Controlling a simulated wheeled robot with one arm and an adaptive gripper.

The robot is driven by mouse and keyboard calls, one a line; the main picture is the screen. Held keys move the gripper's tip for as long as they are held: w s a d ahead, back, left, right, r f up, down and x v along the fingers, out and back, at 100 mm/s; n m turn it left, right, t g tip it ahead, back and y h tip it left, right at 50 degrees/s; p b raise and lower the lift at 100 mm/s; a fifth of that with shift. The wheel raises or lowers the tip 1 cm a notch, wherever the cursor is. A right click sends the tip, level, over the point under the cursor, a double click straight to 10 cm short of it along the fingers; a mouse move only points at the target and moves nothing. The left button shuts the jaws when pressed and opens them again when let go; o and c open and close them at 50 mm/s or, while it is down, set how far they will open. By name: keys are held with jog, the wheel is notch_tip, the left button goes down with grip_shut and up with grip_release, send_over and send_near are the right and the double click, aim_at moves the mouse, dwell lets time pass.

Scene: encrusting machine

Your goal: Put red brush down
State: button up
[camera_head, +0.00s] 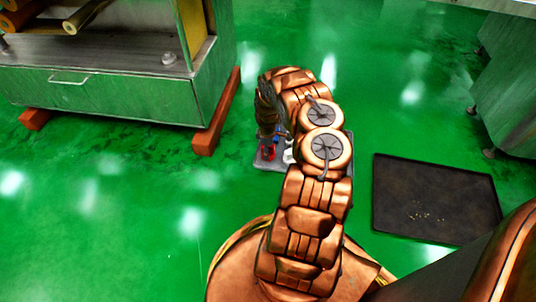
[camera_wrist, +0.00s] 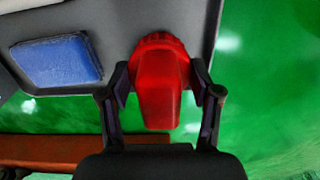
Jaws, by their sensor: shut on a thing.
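The red brush (camera_wrist: 160,82) is between the two fingers of my gripper (camera_wrist: 160,88) in the wrist view. My gripper is shut on it. Behind the brush is a grey tray (camera_wrist: 115,22), whose edge passes behind the held part. I cannot tell whether the brush touches the tray. In the head view, a small bit of red (camera_head: 268,153) shows at the tray (camera_head: 262,165), below the end of my arm. My arm hides much of the tray and my fingers are hard to make out there.
A blue block-like item (camera_wrist: 55,62) lies on the tray, left of the brush. A metal machine (camera_head: 110,90) on red-brown feet (camera_head: 215,115) stands at left. A dark flat tray (camera_head: 435,195) with crumbs lies on the green floor at right. The floor at lower left is clear.

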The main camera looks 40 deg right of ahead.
jog(key=shift+f, duration=0.9)
jog(key=shift+f, duration=0.1)
jog(key=o, duration=1.5)
jog(key=shift+o, duration=0.2)
